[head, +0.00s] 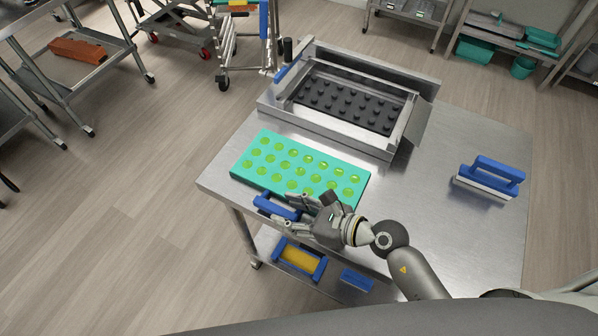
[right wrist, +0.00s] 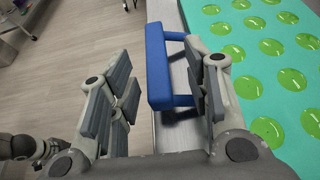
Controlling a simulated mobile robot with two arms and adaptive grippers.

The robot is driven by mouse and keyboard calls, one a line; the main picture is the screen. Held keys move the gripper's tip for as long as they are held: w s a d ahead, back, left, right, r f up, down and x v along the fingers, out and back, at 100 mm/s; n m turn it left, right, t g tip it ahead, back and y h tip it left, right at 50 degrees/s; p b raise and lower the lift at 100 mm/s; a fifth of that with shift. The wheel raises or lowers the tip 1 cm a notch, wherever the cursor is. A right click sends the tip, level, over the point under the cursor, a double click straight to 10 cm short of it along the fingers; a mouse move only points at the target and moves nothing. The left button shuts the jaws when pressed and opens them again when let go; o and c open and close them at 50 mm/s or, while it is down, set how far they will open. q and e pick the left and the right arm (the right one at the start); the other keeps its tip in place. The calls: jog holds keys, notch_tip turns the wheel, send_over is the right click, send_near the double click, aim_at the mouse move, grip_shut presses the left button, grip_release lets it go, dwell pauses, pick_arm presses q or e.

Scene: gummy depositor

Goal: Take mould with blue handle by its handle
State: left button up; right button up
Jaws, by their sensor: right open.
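The mould (head: 237,168) is a teal slab with rows of round green gummies, lying on the near left part of the steel table. Its blue bar handle (head: 277,206) is at its near edge; it also shows in the right wrist view (right wrist: 157,70). My right gripper (head: 284,212) is open at the handle. In the right wrist view its fingers (right wrist: 163,75) stand on either side of the handle, with gaps visible. A grey jointed part at the lower left of the right wrist view looks like my left gripper (right wrist: 28,147); its jaws are unclear.
A steel depositor (head: 375,140) with a dark studded plate stands behind the mould on the table (head: 425,215). A blue-handled scraper (head: 490,175) lies at the right. Blue-handled items, one with yellow (head: 300,258), are on the lower shelf. The table's right middle is clear.

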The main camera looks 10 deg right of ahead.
aim_at(278, 209)
jog(key=x, duration=0.2)
jog(key=p+x, duration=0.1)
jog(key=shift+w+a+r, duration=0.15)
jog(key=shift+a, duration=0.25)
jog(key=shift+w+a, duration=0.1)
jog(key=shift+a, duration=0.2)
jog(key=shift+w+f, duration=0.1)
jog(key=shift+f, duration=0.15)
jog(key=shift+c, duration=0.9)
jog(key=c, duration=0.5)
pick_arm(q)
jog(key=shift+w+r, duration=0.85)
jog(key=shift+w, duration=0.2)
pick_arm(e)
grip_shut()
